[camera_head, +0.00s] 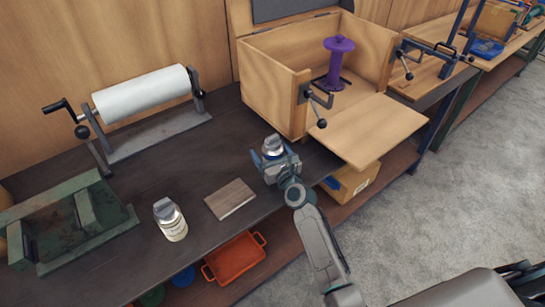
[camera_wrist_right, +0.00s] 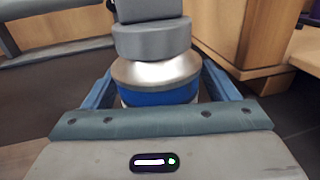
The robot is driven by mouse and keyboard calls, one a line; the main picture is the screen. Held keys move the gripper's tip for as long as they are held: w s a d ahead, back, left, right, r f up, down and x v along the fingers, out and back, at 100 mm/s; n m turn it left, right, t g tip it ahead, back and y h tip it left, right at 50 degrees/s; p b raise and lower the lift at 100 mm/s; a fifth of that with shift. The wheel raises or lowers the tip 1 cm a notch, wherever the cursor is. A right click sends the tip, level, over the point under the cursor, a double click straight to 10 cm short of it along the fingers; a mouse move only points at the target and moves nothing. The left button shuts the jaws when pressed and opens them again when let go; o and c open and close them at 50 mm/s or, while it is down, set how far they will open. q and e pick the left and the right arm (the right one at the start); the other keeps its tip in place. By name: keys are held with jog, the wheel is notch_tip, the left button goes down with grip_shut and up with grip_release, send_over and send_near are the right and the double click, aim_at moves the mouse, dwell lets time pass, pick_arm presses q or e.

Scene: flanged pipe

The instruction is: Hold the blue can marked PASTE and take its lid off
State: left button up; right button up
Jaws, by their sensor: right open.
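The blue can (camera_head: 273,149) stands on the dark bench near its front edge, with a silver shoulder and a grey lid on top. In the wrist view the can's blue band (camera_wrist_right: 160,96) shows below its silver shoulder, and the grey lid (camera_wrist_right: 152,40) sits on it. No PASTE lettering is legible. My right gripper (camera_head: 270,158) is open around the can, one blue finger on each side; in the wrist view the fingers (camera_wrist_right: 160,88) flank it. I cannot tell whether they touch it. My left gripper is not in view.
A second can (camera_head: 171,222) with a pale label and grey lid stands to the left. A wooden block (camera_head: 230,199) lies between the cans. An open wooden box (camera_head: 277,55) with a purple flanged piece (camera_head: 336,62) stands behind. A paper roll (camera_head: 144,95) is at the back left.

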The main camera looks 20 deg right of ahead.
jog(key=shift+r, duration=0.1)
jog(key=c, duration=1.4)
jog(key=shift+r+p, duration=0.45)
jog(key=shift+r, duration=0.05)
notch_tip(320, 180, up, 3)
jog(key=shift+r+p, duration=0.1)
jog(key=shift+p, duration=1.05)
jog(key=s+a+b, duration=0.1)
jog(key=s, duration=1.5)
jog(key=shift+a+r, duration=0.35)
jog(key=shift+r, duration=0.05)
